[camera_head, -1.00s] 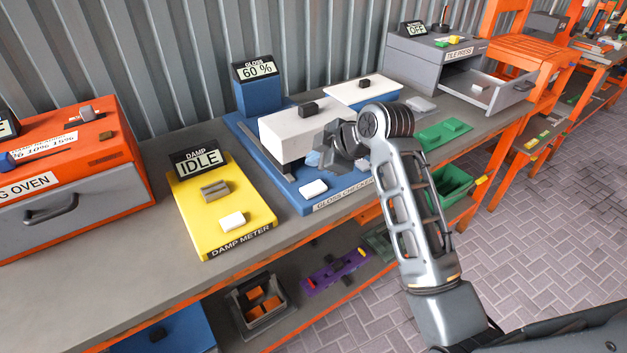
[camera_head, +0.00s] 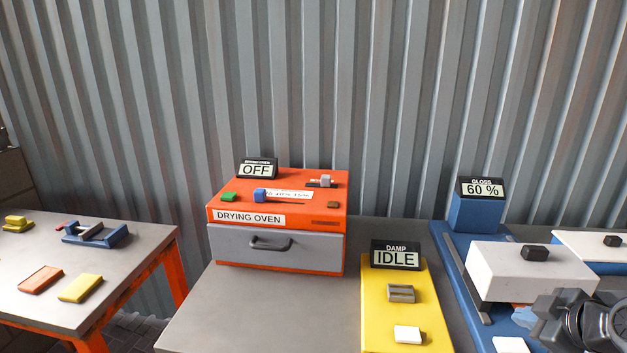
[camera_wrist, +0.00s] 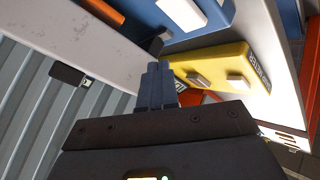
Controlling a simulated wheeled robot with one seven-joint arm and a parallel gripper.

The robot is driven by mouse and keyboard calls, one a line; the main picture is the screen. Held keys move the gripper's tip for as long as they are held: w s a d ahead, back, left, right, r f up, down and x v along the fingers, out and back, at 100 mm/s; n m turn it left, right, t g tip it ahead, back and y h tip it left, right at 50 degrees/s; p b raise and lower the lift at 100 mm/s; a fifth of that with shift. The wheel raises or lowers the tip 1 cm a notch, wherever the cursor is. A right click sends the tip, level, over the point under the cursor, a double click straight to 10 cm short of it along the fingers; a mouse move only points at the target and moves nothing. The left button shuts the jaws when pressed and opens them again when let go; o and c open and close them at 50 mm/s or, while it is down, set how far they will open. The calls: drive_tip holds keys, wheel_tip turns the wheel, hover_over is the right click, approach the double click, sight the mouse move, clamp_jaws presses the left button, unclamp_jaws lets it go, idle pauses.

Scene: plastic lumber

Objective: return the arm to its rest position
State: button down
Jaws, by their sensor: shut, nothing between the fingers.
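My gripper (camera_wrist: 160,88) shows in the wrist view with its dark fingers together and nothing between them. Part of my arm, a grey wrist section, is at the lower right edge of the head view, beside the gloss checker. The gloss checker (camera_head: 455,262) is blue, with a white block (camera_head: 510,272) on it and a display reading 60 % (camera_head: 482,187). The fingertips are not clear in the head view. In the wrist view, the yellow damp meter (camera_wrist: 212,62) lies beyond the fingers. Most of my arm is out of frame.
An orange drying oven (camera_head: 335,215), marked OFF, has its grey drawer (camera_head: 300,250) shut. The damp meter (camera_head: 375,310) reads IDLE. A separate table (camera_head: 120,262) at left carries small coloured blocks and a blue clamp-like tool (camera_head: 95,235). Bare bench lies before the oven.

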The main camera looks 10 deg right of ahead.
drive_tip(key=s+a+f+m+t+h, duration=0.1)
drive_tip(key=s+a+f+m, duration=0.25)
drive_tip(key=s+a, duration=0.45)
drive_tip(key=s+a+f+m+t, duration=0.1)
drive_tip(key=s+a+f+m, duration=0.1)
drive_tip(key=s+a+f, duration=0.45)
drive_tip(key=s+a+r+t, duration=0.1)
drive_tip(key=s+a+r, duration=0.1)
drive_tip(key=s+r, duration=0.2)
drive_tip(key=s+a+r+m+t+y, duration=0.1)
drive_tip(key=s+a+r, duration=0.2)
drive_tip(key=s, duration=0.7)
drive_tip(key=s+a+r+m+t, duration=0.1)
drive_tip(key=s+a+r, duration=0.1)
drive_tip(key=s+r, duration=0.3)
drive_tip(key=s, duration=0.2)
drive_tip(key=shift+s+a+r+t+y, duration=0.25)
drive_tip(key=shift+s+r+t+y, duration=0.05)
drive_tip(key=shift+r+y, duration=0.1)
